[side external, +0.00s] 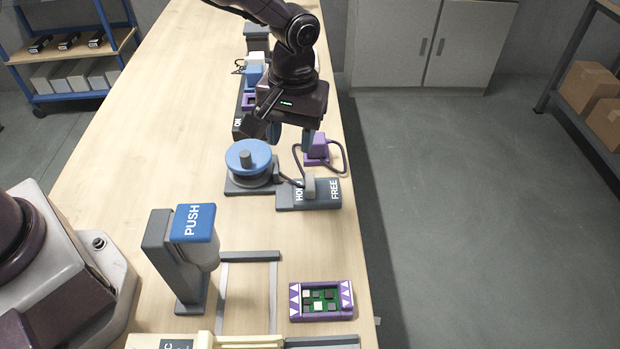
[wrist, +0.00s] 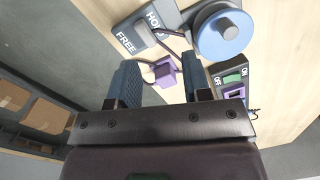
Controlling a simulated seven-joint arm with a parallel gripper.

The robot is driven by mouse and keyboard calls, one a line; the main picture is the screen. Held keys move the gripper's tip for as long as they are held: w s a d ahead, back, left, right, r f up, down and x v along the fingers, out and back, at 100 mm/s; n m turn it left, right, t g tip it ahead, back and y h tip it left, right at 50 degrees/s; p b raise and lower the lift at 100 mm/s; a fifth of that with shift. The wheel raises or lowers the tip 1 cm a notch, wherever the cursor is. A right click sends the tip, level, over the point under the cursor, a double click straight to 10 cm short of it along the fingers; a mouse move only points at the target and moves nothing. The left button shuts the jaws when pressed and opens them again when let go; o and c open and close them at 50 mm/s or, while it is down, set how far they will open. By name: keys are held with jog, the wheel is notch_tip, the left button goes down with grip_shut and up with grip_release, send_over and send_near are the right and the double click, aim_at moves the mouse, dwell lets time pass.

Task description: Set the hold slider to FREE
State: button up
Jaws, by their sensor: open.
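The hold slider is a dark grey plate (side external: 322,204) marked HOLD at its left end and FREE at its right end, in the side view. Its grey knob (side external: 309,187) stands beside the HOLD lettering, partly covering it, with the FREE lettering clear. The plate also shows at the upper left of the wrist view (wrist: 120,28). My gripper (side external: 284,140) is open and appears empty, above and behind the slider in the side view. Its two blue-grey fingers also show in the wrist view (wrist: 160,82), with a purple block between them farther off.
A blue-topped reel (side external: 248,156) stands just left of the slider. A purple block (side external: 317,150) with a dark cable sits behind it. A PUSH dispenser (side external: 187,245) and a purple-framed tray (side external: 321,313) are nearer the camera. The table's right edge is close to the slider.

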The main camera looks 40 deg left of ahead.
aim_at(310, 182)
jog(key=w+f+n, duration=0.1)
jog(key=f, duration=0.3)
jog(key=w+f+n, duration=0.1)
jog(key=f, duration=0.3)
jog(key=w+d+f+n, duration=0.1)
jog(key=f, duration=0.3)
jog(key=shift+f+n+t, duration=0.3)
jog(key=shift+t, duration=0.1)
jog(key=shift+c, duration=0.4)
grip_shut()
